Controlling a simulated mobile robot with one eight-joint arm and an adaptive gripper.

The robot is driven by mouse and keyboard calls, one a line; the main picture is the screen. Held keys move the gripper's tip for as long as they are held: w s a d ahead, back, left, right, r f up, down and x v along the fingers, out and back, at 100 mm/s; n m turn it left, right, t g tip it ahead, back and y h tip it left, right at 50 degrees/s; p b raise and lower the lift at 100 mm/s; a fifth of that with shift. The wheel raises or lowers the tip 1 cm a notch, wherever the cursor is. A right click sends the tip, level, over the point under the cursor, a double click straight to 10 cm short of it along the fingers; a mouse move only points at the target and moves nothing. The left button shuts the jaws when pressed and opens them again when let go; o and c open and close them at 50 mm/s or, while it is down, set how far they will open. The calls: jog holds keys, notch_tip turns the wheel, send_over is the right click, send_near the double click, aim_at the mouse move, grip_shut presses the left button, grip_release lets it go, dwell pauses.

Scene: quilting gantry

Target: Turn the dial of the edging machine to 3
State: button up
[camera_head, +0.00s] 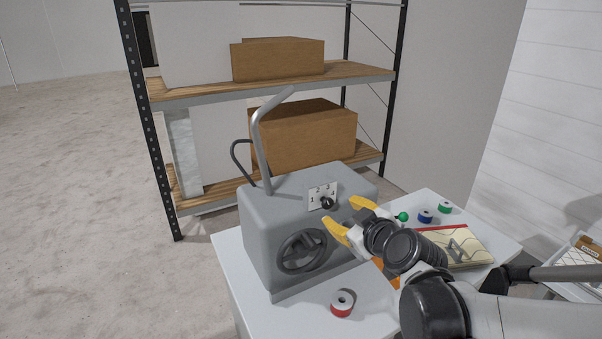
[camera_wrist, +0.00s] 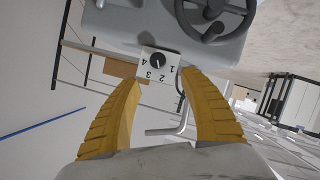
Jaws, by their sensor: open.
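The grey edging machine (camera_head: 268,225) stands on a white table. A white plate (camera_head: 316,191) numbered 1 to 4 is on its front, with a small round black dial (camera_head: 327,203) on it. The dial also shows in the wrist view (camera_wrist: 158,61), upside down, with a pale pointer mark whose exact number I cannot tell. My gripper (camera_head: 341,212) is open, its two yellow fingers apart and empty. The fingers are close in front of the dial, pointing at it. In the wrist view my gripper (camera_wrist: 160,82) frames the plate between its fingertips, apart from the dial.
A black handwheel (camera_head: 302,251) is on the machine's front and a grey bent bar (camera_head: 262,140) rises from its top. A red spool (camera_head: 342,303) lies in front. Green (camera_head: 445,207) and blue (camera_head: 425,216) spools and a fabric-covered board (camera_head: 462,243) are right. A shelf (camera_head: 270,85) stands behind.

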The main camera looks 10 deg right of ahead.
aim_at(328, 203)
jog(key=b+x, duration=0.1)
jog(key=x, duration=0.4)
jog(key=b+x, duration=0.1)
jog(key=x, duration=0.5)
jog(key=shift+d, duration=0.25)
jog(key=shift+s, duration=0.1)
grip_shut()
